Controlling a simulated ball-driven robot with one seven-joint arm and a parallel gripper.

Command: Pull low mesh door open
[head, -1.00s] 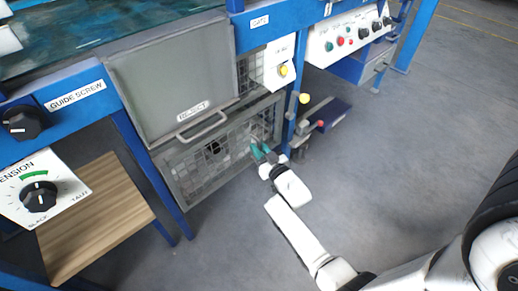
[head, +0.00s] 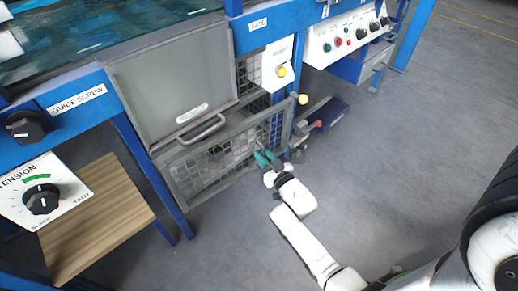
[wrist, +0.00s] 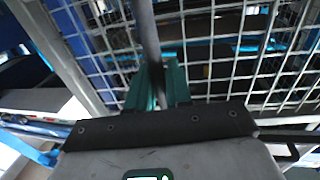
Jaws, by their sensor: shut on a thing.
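The low mesh door (head: 210,165) is a grey metal frame with wire mesh, below the grey reject panel. It stands a little ajar, its right side swung out from the machine. My gripper (head: 264,157) is at the right part of the door. In the wrist view its teal fingers (wrist: 156,86) are shut around a dark upright bar (wrist: 146,30), which looks like the door's handle. Mesh fills the view behind the bar.
The reject panel (head: 172,80) with its bar handle (head: 202,132) hangs just above the door. A blue leg (head: 150,175) and a wooden board (head: 95,220) are to the left. The floor in front is clear.

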